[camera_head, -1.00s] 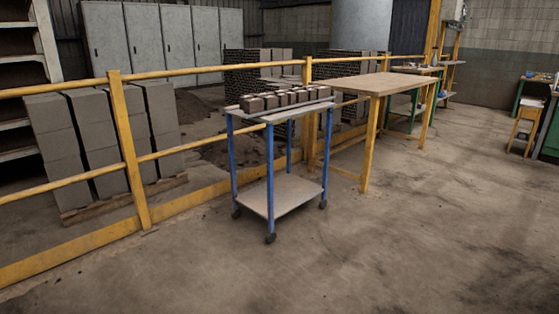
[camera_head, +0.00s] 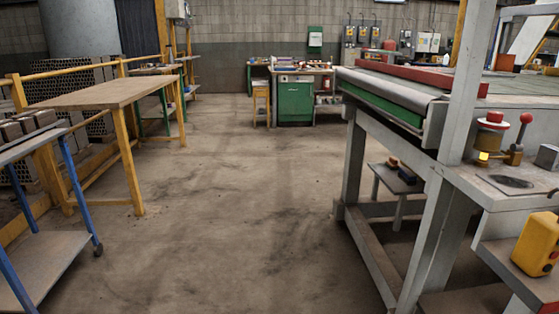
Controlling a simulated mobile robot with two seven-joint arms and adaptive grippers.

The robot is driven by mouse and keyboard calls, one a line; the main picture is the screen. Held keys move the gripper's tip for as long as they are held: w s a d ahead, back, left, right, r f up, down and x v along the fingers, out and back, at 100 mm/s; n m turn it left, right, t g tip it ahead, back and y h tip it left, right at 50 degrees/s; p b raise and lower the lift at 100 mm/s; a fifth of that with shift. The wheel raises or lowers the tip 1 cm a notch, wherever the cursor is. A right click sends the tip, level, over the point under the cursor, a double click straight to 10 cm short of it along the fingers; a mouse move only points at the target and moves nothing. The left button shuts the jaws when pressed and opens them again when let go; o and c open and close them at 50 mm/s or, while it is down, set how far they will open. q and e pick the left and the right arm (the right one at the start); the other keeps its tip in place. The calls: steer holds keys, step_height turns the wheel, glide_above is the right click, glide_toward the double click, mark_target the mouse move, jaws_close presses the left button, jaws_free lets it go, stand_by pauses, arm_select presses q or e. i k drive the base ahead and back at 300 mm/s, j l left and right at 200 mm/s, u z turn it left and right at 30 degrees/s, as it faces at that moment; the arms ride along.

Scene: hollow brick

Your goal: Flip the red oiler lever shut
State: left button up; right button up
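An oiler (camera_head: 490,138) with a red cap and a glowing yellow part low on its body stands at the right, on the grey ledge of a large machine. Beside it, on a small brass-coloured base, a short lever with a red ball knob (camera_head: 526,118) stands roughly upright. It is small in the view, and I cannot tell for sure how its base joins the oiler. Neither of my grippers is in view.
The grey machine frame (camera_head: 437,240) fills the right side. A yellow box (camera_head: 538,243) sits low at the right edge. A wooden table (camera_head: 95,95) and blue-legged cart (camera_head: 40,265) stand at left. The concrete floor between is clear. A green cabinet (camera_head: 295,100) stands at the back.

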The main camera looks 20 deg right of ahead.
mark_target(526, 118)
steer(key=i+z, duration=0.15)
steer(key=z, duration=0.25)
steer(key=i+j+z, duration=0.1)
steer(key=z, duration=0.3)
steer(key=i+j+z, duration=0.1)
steer(key=z, duration=0.3)
steer(key=i+j+z, duration=0.15)
steer(key=z, duration=0.25)
steer(key=i+j+z, duration=0.15)
steer(key=z, duration=0.2)
steer(key=i+j+z, duration=0.15)
steer(key=j+z, duration=0.5)
steer(key=i+j, duration=0.05)
steer(key=j, duration=0.05)
